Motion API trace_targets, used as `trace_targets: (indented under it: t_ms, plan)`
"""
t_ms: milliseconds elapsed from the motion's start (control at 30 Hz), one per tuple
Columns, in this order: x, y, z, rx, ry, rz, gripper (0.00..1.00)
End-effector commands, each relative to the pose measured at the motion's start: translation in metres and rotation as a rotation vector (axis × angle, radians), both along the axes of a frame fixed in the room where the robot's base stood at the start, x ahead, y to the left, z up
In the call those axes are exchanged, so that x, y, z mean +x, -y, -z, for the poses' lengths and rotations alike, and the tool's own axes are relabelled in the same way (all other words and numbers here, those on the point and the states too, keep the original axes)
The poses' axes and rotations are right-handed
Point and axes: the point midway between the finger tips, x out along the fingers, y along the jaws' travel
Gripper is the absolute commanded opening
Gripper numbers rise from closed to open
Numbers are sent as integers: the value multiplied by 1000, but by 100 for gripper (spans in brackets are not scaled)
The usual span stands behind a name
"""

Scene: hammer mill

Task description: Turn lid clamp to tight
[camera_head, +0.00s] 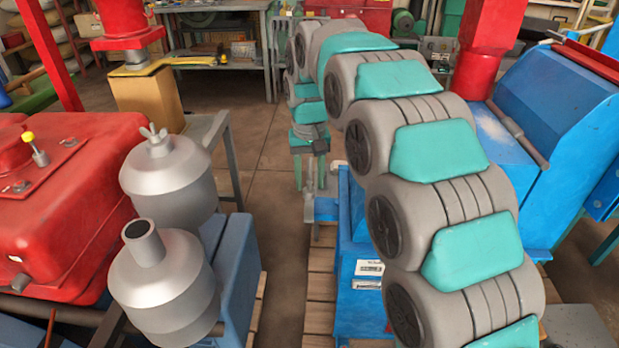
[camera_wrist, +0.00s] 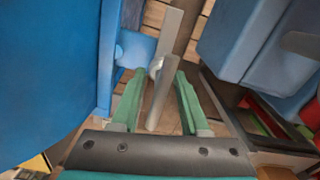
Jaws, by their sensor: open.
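In the wrist view a grey flat lever (camera_wrist: 160,98), which looks like the lid clamp's handle, stands between my gripper's green fingers (camera_wrist: 160,76). It lies beside a short blue cylinder (camera_wrist: 135,50) on the blue machine. The fingers are open, one on each side of the lever, and no firm contact shows. In the head view my gripper (camera_head: 309,184) is at the far end of my arm, pointing down by a small blue bracket (camera_head: 325,209). The lever is small and partly hidden there, so its exact angle is unclear.
A blue machine body (camera_wrist: 45,75) is close on the left in the wrist view, and a blue box (camera_wrist: 245,40) on the right. In the head view, silver canisters (camera_head: 165,285) and a red machine (camera_head: 75,200) stand left. Open floor (camera_head: 270,190) lies between.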

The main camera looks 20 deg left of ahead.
Motion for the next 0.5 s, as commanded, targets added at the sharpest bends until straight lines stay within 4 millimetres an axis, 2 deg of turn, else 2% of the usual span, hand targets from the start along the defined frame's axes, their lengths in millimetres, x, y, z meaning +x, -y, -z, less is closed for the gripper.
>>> trace_targets:
  t_ms: [200,500]
  plan:
    - [0,0,0,0,0,0,42]
    - [0,0,0,0,-1,0,9]
